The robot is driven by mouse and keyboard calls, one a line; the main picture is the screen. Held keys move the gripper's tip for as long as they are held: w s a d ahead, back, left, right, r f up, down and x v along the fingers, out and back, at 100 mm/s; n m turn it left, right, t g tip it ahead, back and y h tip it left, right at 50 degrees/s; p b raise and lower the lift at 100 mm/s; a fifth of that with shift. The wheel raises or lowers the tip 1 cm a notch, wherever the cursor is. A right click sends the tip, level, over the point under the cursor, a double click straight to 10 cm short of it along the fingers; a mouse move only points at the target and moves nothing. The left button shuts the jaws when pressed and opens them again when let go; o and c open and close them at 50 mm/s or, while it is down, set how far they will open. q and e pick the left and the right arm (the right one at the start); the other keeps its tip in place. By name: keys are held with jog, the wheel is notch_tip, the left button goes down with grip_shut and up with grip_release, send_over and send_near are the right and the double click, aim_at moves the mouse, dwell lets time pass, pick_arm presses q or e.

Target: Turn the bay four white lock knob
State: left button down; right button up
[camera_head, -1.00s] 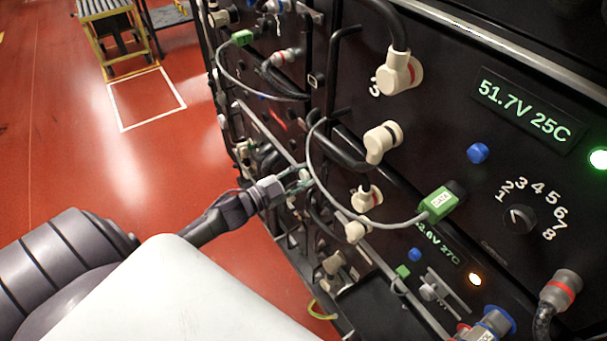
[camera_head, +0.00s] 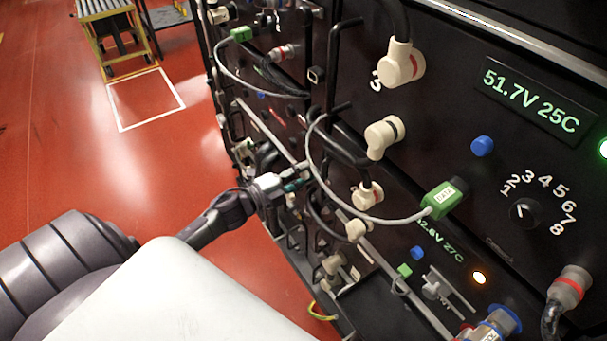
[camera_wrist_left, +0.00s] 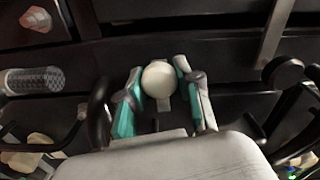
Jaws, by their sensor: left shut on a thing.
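A white round lock knob (camera_wrist_left: 160,80) with a short pale tab below it sits between the fingers of my left gripper (camera_wrist_left: 158,71) in the left wrist view. The teal finger pads close on it from both sides. In the head view my left gripper (camera_head: 297,181) reaches in from the left to the side of the dark battery rack (camera_head: 440,130). There the knob between the fingers is hidden or too small to tell. No bay number shows beside it. My right gripper is in neither view.
A grey cable with a green data plug (camera_head: 441,200) loops close beside my left gripper. Black handles (camera_head: 337,60) and cream connectors (camera_head: 384,136) stick out from the rack. A yellow-framed cart (camera_head: 125,40) stands far left. The red floor (camera_head: 60,150) is open.

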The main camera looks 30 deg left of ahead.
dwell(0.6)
pick_arm(q)
jog(key=c, duration=0.8)
grip_release()
jog(key=shift+o, duration=0.2)
jog(key=shift+s, duration=0.1)
jog(key=v, duration=1.2)
jog(key=shift+f, duration=0.2)
